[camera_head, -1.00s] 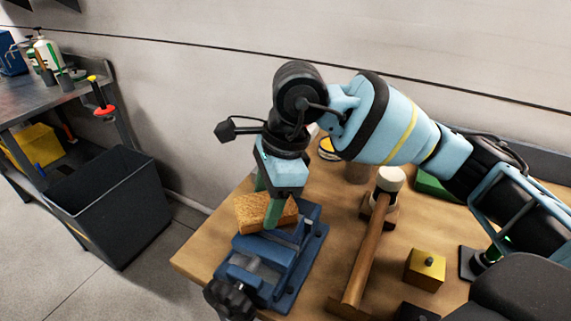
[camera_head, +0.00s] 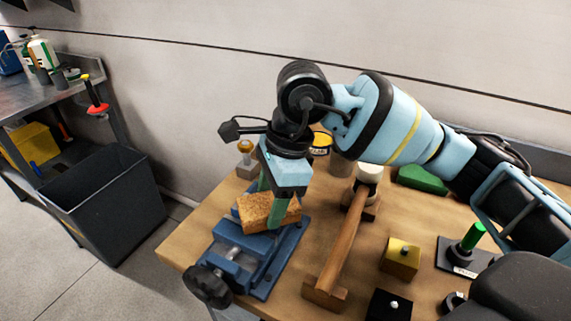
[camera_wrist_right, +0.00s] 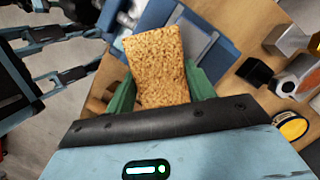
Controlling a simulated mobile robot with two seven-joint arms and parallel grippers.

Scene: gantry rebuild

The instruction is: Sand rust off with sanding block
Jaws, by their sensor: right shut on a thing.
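The sanding block (camera_head: 265,212) is a tan, grainy block. My right gripper (camera_head: 270,205) is shut on it, with green fingers on either side, at the blue vise (camera_head: 262,257) on the wooden bench. The block also shows in the right wrist view (camera_wrist_right: 158,66), between the green fingers. It covers part of the vise's far end. I cannot tell whether it touches the vise. No rusted part can be made out; the block and gripper hide what is under them. My left gripper is not in view.
A mallet (camera_head: 345,240) lies right of the vise.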

